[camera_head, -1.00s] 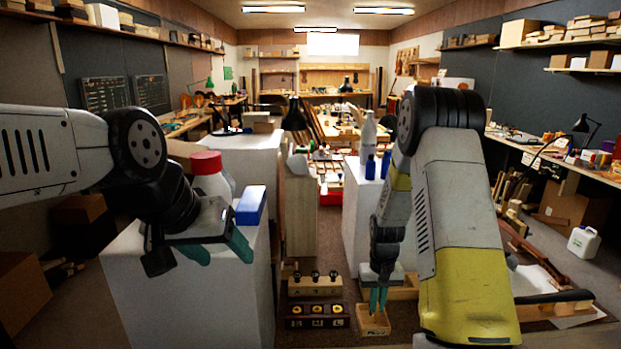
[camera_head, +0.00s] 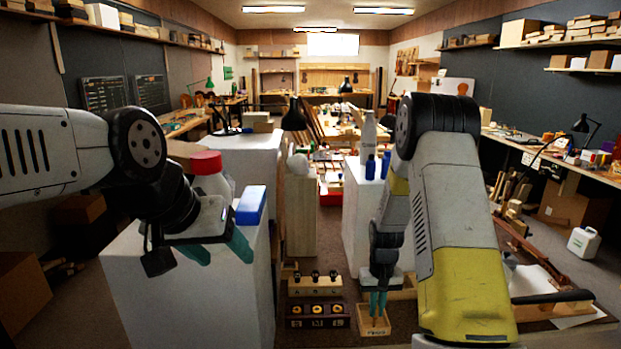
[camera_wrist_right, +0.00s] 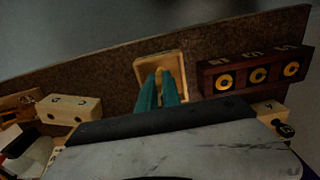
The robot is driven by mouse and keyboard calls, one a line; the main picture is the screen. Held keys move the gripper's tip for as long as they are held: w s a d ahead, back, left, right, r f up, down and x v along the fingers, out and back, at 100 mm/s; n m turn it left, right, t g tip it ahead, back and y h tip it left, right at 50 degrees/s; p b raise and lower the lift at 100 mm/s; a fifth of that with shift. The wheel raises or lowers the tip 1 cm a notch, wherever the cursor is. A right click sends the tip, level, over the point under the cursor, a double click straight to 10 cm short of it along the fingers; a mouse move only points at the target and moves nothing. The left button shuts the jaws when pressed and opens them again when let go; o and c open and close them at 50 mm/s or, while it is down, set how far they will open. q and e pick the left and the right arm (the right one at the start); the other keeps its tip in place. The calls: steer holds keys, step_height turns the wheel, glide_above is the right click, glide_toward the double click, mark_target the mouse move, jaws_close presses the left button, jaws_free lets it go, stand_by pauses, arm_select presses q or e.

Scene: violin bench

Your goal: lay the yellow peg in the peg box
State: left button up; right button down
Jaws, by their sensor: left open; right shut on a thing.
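The peg box (camera_head: 366,329) is a small open wooden box on the brown bench top. In the right wrist view its rim (camera_wrist_right: 139,67) shows just past my fingertips. My right gripper (camera_head: 376,307) points down over the box, its teal tips at or just inside the opening. In the right wrist view my right gripper (camera_wrist_right: 159,88) is shut on the yellow peg (camera_wrist_right: 158,78), a thin yellowish piece mostly hidden between the fingers. I cannot tell whether the peg touches the box floor. My left gripper (camera_head: 218,252) is open and empty, beside the white pedestal.
A dark block with yellow rings (camera_head: 318,322) stands left of the box, with a pale block with dark knobs (camera_head: 315,287) behind it. A white pedestal (camera_head: 190,300) carries a red-capped bottle (camera_head: 208,170) and a blue box (camera_head: 251,205) near my left gripper.

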steer(key=shift+f, duration=0.15)
steer(key=c, duration=1.5)
jaws_free()
steer(key=shift+o, duration=0.2)
